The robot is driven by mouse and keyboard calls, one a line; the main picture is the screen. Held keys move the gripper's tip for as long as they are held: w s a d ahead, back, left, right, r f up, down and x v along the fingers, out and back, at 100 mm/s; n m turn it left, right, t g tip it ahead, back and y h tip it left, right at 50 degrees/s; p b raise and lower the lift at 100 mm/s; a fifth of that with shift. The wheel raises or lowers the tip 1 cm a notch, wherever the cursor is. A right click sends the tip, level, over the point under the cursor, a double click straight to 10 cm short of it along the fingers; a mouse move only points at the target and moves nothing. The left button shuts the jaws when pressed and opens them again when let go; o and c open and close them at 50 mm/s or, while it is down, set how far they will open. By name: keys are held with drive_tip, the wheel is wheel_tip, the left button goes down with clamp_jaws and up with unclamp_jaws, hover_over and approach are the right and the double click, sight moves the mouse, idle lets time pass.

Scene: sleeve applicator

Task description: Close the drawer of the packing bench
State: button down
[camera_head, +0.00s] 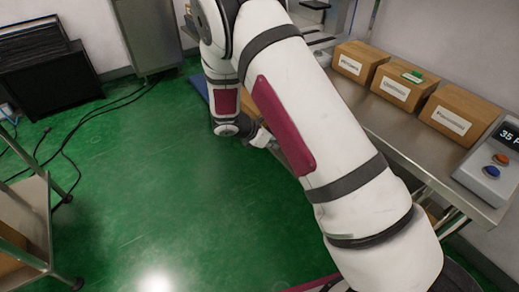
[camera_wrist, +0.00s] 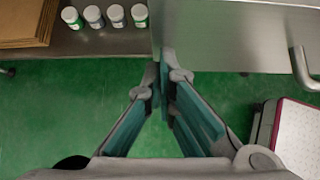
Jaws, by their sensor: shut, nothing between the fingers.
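The packing bench (camera_head: 408,140) runs along the right of the head view as a grey metal top. In the wrist view a smooth metal panel (camera_wrist: 225,35) fills the upper right, with a bar handle (camera_wrist: 302,68) at its right end. This looks like the drawer, but I cannot tell how far it stands out. My gripper (camera_wrist: 164,78) is shut and empty, its fingertips close to the panel's left lower corner; contact is unclear. In the head view my arm hides the drawer and most of my gripper.
Several white bottles (camera_wrist: 105,17) and flat brown cardboard (camera_wrist: 25,22) lie left of the panel. Cardboard boxes (camera_head: 407,80) and a device with buttons (camera_head: 491,170) stand on the bench. A cart (camera_head: 30,220) stands at the left. Green floor between is clear, with cables (camera_head: 75,125) near the wall.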

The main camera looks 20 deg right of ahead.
drive_tip(key=w+d, duration=0.1)
drive_tip(key=d, duration=0.4)
drive_tip(key=w+d+b, duration=0.1)
drive_tip(key=w+d, duration=0.1)
drive_tip(key=d, duration=0.4)
drive_tip(key=w+d, duration=0.2)
drive_tip(key=d, duration=0.4)
drive_tip(key=shift+w+b, duration=0.25)
drive_tip(key=shift+b, duration=0.15)
drive_tip(key=shift+d+r, duration=0.1)
drive_tip(key=shift+d, duration=0.05)
drive_tip(key=shift+s+a, duration=0.1)
drive_tip(key=shift+a, duration=0.4)
drive_tip(key=v, duration=0.4)
drive_tip(key=a+f+p+v, duration=0.1)
drive_tip(key=v, duration=0.3)
drive_tip(key=p+v, duration=0.1)
drive_tip(key=v, duration=0.3)
drive_tip(key=shift+s+a+f, duration=0.3)
drive_tip(key=shift+s+a, duration=0.05)
drive_tip(key=shift+a, duration=0.15)
